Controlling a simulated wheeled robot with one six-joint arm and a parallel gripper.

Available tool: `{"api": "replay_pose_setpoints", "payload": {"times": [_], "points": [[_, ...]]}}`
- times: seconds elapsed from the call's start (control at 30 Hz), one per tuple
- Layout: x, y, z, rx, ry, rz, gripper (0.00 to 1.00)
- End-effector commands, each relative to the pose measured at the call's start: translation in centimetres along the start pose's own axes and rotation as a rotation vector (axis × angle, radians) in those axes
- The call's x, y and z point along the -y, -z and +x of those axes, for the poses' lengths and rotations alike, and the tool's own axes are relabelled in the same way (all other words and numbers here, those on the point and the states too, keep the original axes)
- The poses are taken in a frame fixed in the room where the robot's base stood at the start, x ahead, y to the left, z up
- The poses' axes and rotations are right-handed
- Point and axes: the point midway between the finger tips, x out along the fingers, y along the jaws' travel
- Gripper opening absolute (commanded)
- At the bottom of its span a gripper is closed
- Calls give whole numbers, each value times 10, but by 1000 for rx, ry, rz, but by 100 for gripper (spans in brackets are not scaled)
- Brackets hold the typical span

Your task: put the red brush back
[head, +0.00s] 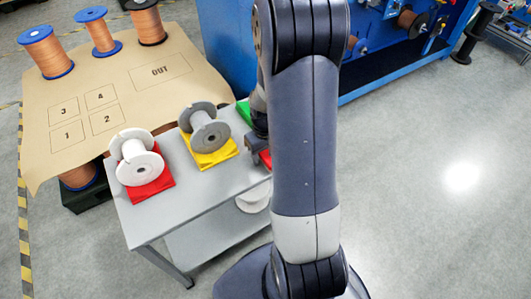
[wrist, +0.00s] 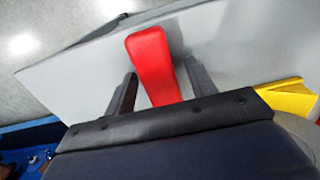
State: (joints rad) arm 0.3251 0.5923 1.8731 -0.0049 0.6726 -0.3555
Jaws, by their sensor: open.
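The red brush (wrist: 150,55) shows in the wrist view as a long, rounded red piece over the grey table top. My gripper (wrist: 161,72) is open, with one dark finger on each side of the red piece and a gap on both sides. The near end of the brush is hidden behind my gripper's body. In the head view, my gripper (head: 257,146) is low over the table's right end, and a small red patch (head: 266,158) shows beside it. My arm hides most of that spot.
The grey table (head: 190,203) holds a white spool (head: 136,160) on a red block and a grey spool (head: 207,130) on a yellow block (head: 213,157). A green block (head: 244,111) is partly hidden. A brown-covered table (head: 125,85) with copper spools stands at left. Open floor lies at right.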

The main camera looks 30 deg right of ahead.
Motion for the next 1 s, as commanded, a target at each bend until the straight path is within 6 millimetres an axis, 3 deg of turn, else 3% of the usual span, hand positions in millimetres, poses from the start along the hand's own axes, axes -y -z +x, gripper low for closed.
{"api": "replay_pose_setpoints", "payload": {"times": [0.17, 0.27, 0.7, 1.0], "points": [[0, 0, -4, -1, 0, 0, 53], [0, 1, -17, -5, -2, 0, 53], [0, 1, -106, -4, -2, 0, 53], [0, 0, -124, 0, 0, 0, 53]]}}
